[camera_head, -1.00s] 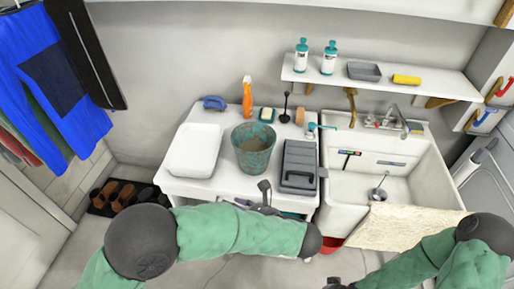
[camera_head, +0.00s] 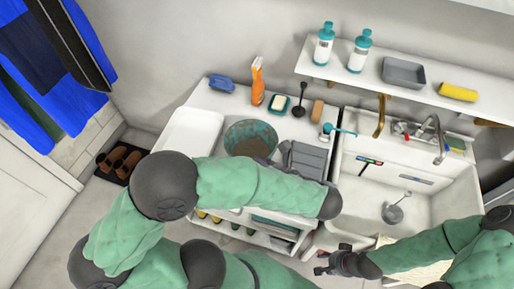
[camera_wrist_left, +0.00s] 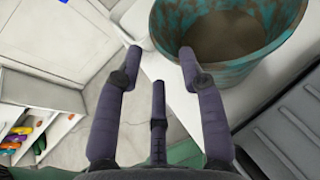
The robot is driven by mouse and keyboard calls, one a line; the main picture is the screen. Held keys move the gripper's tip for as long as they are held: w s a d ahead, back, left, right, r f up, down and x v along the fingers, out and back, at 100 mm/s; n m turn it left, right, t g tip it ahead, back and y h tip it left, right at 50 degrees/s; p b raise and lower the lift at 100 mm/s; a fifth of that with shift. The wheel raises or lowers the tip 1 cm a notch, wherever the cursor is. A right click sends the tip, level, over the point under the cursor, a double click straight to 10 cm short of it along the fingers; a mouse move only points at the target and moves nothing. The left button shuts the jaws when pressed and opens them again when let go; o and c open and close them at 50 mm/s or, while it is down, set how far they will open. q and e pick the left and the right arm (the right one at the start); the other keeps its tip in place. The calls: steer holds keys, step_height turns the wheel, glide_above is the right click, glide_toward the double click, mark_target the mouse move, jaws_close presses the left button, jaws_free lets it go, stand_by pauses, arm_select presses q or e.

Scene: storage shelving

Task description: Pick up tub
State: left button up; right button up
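A round teal and brown tub (camera_head: 250,134) stands on the white counter, partly hidden by my left arm in the head view. In the left wrist view the tub (camera_wrist_left: 225,60) is at upper right, with a brown inside. My left gripper (camera_wrist_left: 160,56) is open and empty in that view; its fingers point toward the tub's left side, and I cannot tell if they touch it. My right gripper (camera_head: 322,263) is open and empty in front of the sink, away from the tub.
The sink (camera_head: 350,195) is at right.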

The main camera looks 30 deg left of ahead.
arm_select(q)
steer(key=b+x, duration=0.2)
steer(key=x, duration=0.7)
steer(key=shift+a+f+b, duration=0.15)
steer(key=shift+a+b, duration=0.15)
steer(key=shift+a, duration=0.05)
jaws_close()
